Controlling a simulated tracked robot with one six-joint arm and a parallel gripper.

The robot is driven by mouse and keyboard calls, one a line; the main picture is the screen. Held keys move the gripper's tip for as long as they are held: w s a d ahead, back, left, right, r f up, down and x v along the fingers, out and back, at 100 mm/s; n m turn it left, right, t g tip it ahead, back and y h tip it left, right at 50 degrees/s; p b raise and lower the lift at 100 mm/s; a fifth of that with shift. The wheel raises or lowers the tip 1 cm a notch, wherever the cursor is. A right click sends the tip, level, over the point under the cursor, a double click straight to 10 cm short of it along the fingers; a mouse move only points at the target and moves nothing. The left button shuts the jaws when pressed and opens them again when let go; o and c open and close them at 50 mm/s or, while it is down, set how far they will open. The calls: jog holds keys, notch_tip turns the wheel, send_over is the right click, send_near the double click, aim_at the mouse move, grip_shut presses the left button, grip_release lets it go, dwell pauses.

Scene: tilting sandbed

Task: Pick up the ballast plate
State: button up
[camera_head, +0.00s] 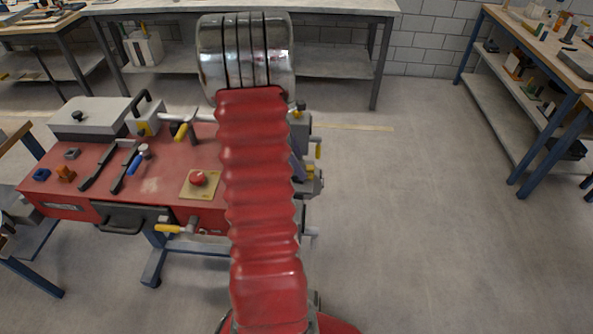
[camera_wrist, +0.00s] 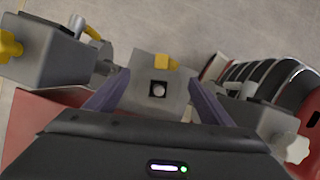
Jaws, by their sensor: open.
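I cannot say for certain which thing is the ballast plate. A wide grey slab with a dark knob (camera_head: 92,122) lies at the back left of the red bench (camera_head: 150,190). In the wrist view my gripper (camera_wrist: 158,80) is open, its two purple fingers apart. Between and beyond the fingertips is a grey block (camera_wrist: 142,95) with a dark square recess, a round pin and a yellow knob. I cannot tell whether the fingers touch it. In the head view my arm hides most of the gripper, at the bench's right end.
A beige plate with a red button (camera_head: 198,184), dark-handled tools (camera_head: 125,170) and small blocks lie on the red bench. Grey clamps with yellow handles (camera_head: 180,130) stand along its edges. Shelved tables (camera_head: 345,60) line the back; the floor at right (camera_head: 420,230) is clear.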

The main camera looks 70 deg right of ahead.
jog(key=shift+x, duration=1.05)
jog(key=c, duration=1.2)
jog(key=shift+o, duration=0.2)
jog(key=shift+r, duration=0.15)
notch_tip(320, 180, up, 10)
notch_tip(320, 180, up, 6)
jog(key=shift+r, duration=0.2)
dwell(1.6)
